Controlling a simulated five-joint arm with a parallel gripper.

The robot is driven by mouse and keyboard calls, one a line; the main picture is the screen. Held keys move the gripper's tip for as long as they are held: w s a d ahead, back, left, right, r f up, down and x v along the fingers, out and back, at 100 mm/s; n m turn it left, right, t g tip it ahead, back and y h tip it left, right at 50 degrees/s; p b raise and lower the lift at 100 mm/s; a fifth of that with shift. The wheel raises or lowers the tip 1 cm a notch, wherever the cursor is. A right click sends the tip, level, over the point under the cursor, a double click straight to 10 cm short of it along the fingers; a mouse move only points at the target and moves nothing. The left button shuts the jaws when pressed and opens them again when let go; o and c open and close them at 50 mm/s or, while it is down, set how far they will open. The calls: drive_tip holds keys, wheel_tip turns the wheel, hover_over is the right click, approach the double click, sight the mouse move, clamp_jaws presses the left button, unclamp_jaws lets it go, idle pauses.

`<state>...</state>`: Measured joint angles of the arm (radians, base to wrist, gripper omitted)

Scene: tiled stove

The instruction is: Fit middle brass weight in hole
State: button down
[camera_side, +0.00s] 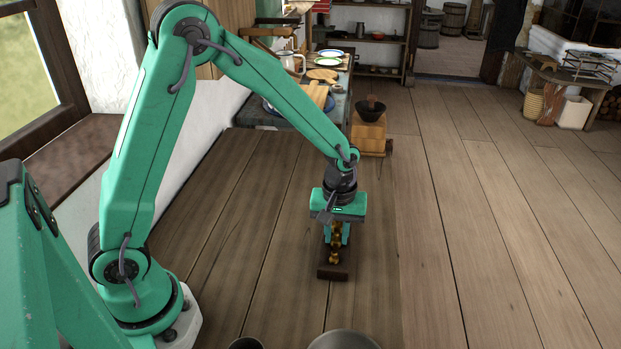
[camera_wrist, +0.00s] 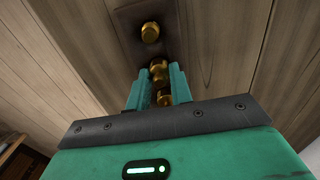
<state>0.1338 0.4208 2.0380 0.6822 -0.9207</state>
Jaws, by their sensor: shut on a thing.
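A small dark wooden block (camera_side: 333,273) stands on the plank surface below my gripper, and its dark top shows in the wrist view (camera_wrist: 127,17). One brass weight (camera_wrist: 150,32) is at the block's far end in the wrist view, clear of my fingers. My gripper (camera_wrist: 156,78) is shut on a brass weight (camera_wrist: 159,70), the middle one in the wrist view. More brass (camera_wrist: 164,99) shows between the fingers, nearer the camera. In the side view my gripper (camera_side: 337,238) points down over the block. The holes are hidden, and I cannot tell whether the held weight is in one.
Bare planks lie to the right of the block. A wooden stand with a dark bowl (camera_side: 371,109) is behind, beside a table with plates (camera_side: 331,53). A window wall is at the left.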

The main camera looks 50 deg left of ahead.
sight(336, 232)
drive_tip(key=shift+f, duration=0.4)
drive_tip(key=c, duration=1.2)
unclamp_jaws()
drive_tip(key=shift+o, duration=0.2)
drive_tip(key=shift+s, duration=0.1)
drive_tip(key=shift+r, duration=3.95)
drive_tip(key=shift+r, duration=0.1)
